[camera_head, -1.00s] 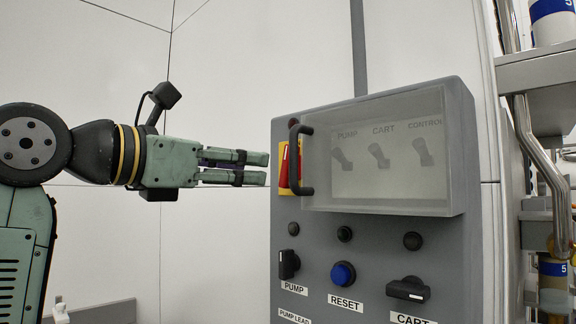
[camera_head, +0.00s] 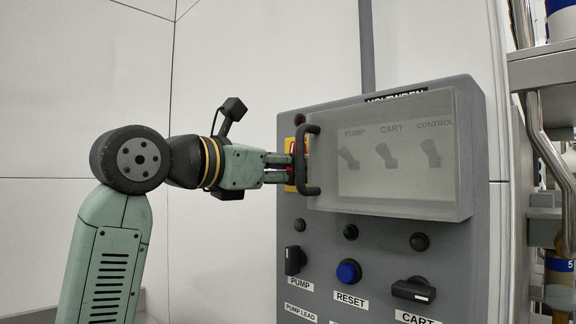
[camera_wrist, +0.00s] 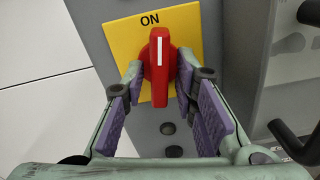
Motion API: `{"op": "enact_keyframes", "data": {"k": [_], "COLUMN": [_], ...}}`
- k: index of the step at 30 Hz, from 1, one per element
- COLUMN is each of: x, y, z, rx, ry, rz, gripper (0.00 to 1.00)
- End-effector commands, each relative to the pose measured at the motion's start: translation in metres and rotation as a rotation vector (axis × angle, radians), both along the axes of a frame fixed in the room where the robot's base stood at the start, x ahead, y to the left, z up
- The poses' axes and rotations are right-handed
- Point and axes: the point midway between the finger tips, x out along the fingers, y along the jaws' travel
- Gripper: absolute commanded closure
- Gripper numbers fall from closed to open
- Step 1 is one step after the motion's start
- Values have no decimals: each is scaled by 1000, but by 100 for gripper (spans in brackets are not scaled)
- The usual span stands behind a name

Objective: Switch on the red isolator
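The red isolator (camera_wrist: 160,60) is a red rotary handle on a yellow plate (camera_wrist: 122,42) marked ON at the top. In the wrist view the handle stands upright, its white line toward the ON mark. My gripper (camera_wrist: 160,82) is open, with one finger on each side of the handle. The tips are close to its sides; I cannot tell whether they touch. In the head view my gripper (camera_head: 283,170) reaches the left side of the panel front, and the fingers and the panel's black handle hide most of the red isolator (camera_head: 297,148).
A black D-shaped handle (camera_head: 313,160) stands out just right of the isolator, on a clear cover (camera_head: 400,190) over the PUMP, CART and CONTROL switches. Below are PUMP (camera_head: 294,260) and CART (camera_head: 411,290) knobs and a blue RESET button (camera_head: 348,272). Left of the panel is free.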

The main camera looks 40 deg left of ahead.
Motion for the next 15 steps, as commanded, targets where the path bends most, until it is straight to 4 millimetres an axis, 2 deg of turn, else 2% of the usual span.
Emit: {"op": "enact_keyframes", "data": {"k": [1, 10, 15], "x": [0, 0, 0], "y": [0, 0, 0], "z": [0, 0, 0], "rx": [0, 0, 1], "ry": [0, 0, 0], "rz": [0, 0, -1], "gripper": [79, 99, 100]}}
